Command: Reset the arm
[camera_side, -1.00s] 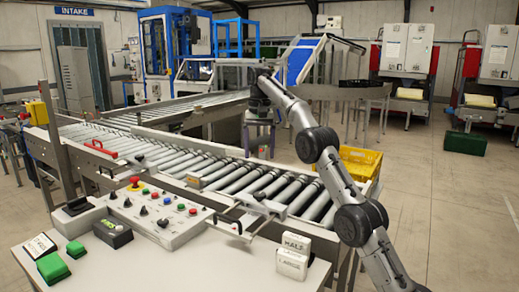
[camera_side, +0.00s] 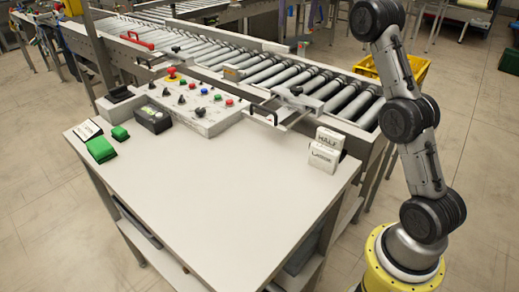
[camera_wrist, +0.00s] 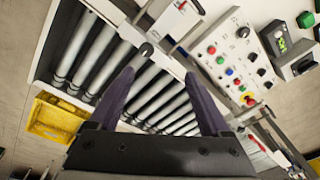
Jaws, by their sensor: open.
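My gripper (camera_wrist: 158,95) shows in the wrist view with two dark purple fingers spread wide apart and nothing between them. It is above the roller conveyor (camera_wrist: 85,65), and rollers show beyond and between the fingers. In the side view my arm rises at the right from its yellow base, and the gripper itself is out of the picture beyond the top edge. The conveyor (camera_side: 262,72) runs diagonally behind the table in that view.
A white table (camera_side: 215,185) carries a control panel (camera_side: 200,105), green blocks (camera_side: 101,150), a black device (camera_side: 153,118) and white blocks labelled HALF (camera_side: 330,138) and LARGE (camera_side: 323,157). A yellow crate (camera_side: 416,68) stands behind the arm. The table's front is clear.

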